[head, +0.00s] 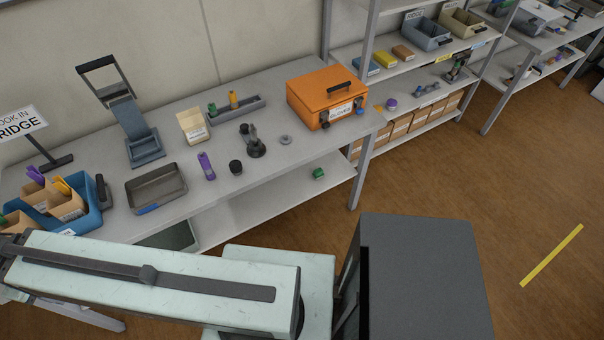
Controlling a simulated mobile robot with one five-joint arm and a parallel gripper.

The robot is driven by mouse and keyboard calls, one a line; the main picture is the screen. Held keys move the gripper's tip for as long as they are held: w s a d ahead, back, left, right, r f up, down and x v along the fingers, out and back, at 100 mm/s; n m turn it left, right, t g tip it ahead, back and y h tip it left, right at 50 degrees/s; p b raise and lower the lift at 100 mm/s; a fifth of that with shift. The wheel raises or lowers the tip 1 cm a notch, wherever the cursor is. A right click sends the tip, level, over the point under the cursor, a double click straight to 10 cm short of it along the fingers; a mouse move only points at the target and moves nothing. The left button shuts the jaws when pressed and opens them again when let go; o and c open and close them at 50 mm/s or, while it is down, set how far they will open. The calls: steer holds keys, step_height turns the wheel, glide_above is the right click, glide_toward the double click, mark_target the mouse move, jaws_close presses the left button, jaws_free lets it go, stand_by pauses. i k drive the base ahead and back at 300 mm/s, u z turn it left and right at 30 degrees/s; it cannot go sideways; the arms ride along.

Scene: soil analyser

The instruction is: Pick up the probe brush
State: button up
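I cannot tell for certain which thing is the probe brush. A purple object (206,167) stands or lies on the bench, right of a grey tray (157,188). A purple-handled item (36,175) and a yellow-handled item (62,186) stick up from the cardboard boxes in a blue bin (92,218) at the left. A grey rack (252,110) at the back of the bench holds green and yellow pieces. My pale arm crosses the lower left of the view. My gripper is outside the picture.
The bench (262,178) also carries an orange case (328,96), a black jar (236,167), a dark stand (256,148), a card box (193,127), a blue-grey lever device (138,131) and a sign (22,124). Shelves stand at the right. The brown floor (500,220) is open there.

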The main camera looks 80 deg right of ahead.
mark_target(318, 172)
steer(key=z, duration=3)
